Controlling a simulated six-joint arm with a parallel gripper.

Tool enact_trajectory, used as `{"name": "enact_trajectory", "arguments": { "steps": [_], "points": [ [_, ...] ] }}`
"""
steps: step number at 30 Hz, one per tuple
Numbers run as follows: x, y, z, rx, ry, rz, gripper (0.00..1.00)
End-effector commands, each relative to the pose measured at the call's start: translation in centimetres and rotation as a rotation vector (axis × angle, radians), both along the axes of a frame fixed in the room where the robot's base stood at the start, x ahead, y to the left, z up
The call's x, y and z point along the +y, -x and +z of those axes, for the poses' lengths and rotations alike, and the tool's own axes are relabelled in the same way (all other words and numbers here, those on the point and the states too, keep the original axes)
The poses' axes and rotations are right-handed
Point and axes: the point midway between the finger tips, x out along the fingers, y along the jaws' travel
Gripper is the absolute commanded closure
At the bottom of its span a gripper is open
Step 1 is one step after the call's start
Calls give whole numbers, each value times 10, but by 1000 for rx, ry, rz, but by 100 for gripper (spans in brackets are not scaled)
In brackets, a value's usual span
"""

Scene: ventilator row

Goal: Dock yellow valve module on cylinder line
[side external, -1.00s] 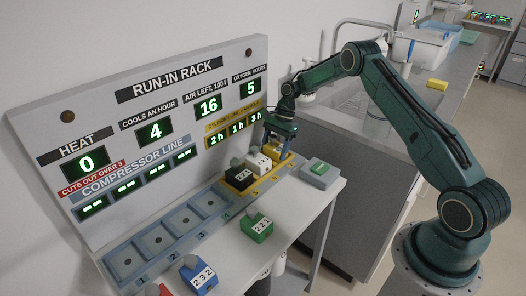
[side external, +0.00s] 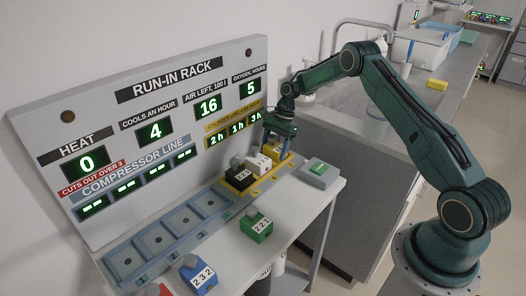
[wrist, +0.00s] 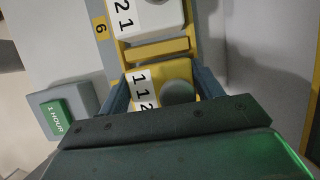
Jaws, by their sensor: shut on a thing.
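The yellow valve module, labelled 1 1 2 in the wrist view (wrist: 172,72), sits at the far right end of the yellow-framed cylinder line (side external: 256,186). It also shows in the side view (side external: 276,152). My gripper (side external: 278,132) points down over it, with one finger on each side, shut on the module. In the wrist view my gripper (wrist: 160,92) spans the module and its grey knob. The white module (side external: 259,162) and the black module (side external: 240,178) stand in the line to its left. The module's underside is hidden, so I cannot tell if it is fully seated.
The compressor line (side external: 170,237) has several empty blue-grey bays. A green module (side external: 256,227), a blue module (side external: 198,275) and a partly visible red one lie on the bench front. A grey box with a green 1 HOUR button (side external: 319,171) stands right of the cylinder line.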

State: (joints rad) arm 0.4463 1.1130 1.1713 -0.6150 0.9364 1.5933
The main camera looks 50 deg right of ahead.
Motion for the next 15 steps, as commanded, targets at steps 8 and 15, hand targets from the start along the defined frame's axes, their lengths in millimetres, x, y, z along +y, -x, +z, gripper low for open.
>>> {"name": "enact_trajectory", "arguments": {
  "steps": [8, 15],
  "points": [
    [-1, 4, -22, 12, -5, -20, 9],
    [-2, 5, -22, 14, -5, -23, 9]
  ]
}}
